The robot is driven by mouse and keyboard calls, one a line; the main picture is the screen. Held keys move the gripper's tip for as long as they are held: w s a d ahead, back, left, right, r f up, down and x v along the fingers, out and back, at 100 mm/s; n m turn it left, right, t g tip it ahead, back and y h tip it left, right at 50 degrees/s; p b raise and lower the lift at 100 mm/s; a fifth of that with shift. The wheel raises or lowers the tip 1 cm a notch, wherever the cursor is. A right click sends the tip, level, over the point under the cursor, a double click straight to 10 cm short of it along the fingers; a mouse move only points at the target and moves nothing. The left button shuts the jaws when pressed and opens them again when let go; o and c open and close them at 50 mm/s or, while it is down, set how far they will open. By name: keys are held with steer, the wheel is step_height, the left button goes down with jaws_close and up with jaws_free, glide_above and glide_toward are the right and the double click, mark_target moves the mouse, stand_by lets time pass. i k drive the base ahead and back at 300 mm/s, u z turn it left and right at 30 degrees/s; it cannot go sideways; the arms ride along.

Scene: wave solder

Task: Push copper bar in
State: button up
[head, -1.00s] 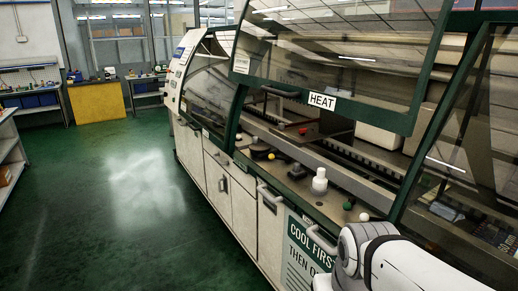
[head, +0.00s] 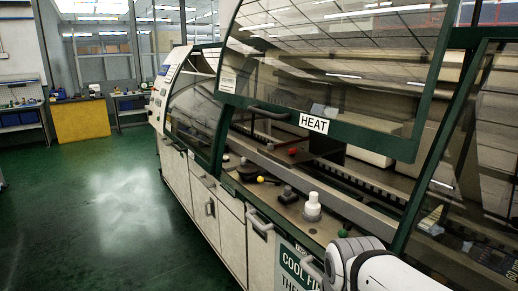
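The wave solder machine (head: 260,212) runs along the right half of the head view, with a raised glass hood above it marked by a HEAT label (head: 313,123). No copper bar can be made out. My white arm shows at the lower right, with a rounded joint over the machine's front edge. My gripper is outside the picture, so its hold cannot be seen.
On the machine's ledge stand a white bottle-like piece (head: 312,206), a dark knob (head: 287,195) and a yellow ball (head: 261,179). A red knob (head: 292,151) sits further in. A yellow cabinet (head: 80,121) stands at the back left. The green floor (head: 110,215) is clear.

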mark_target(270, 147)
steer(key=k, duration=1.1)
steer(key=u, duration=0.85)
steer(key=i, duration=1.45)
steer(key=u, duration=0.3)
steer(key=i, duration=1.25)
steer(key=z, duration=0.8)
steer(key=i, duration=0.7)
steer(key=z, duration=0.4)
steer(key=k, duration=0.85)
steer(key=z, duration=0.2)
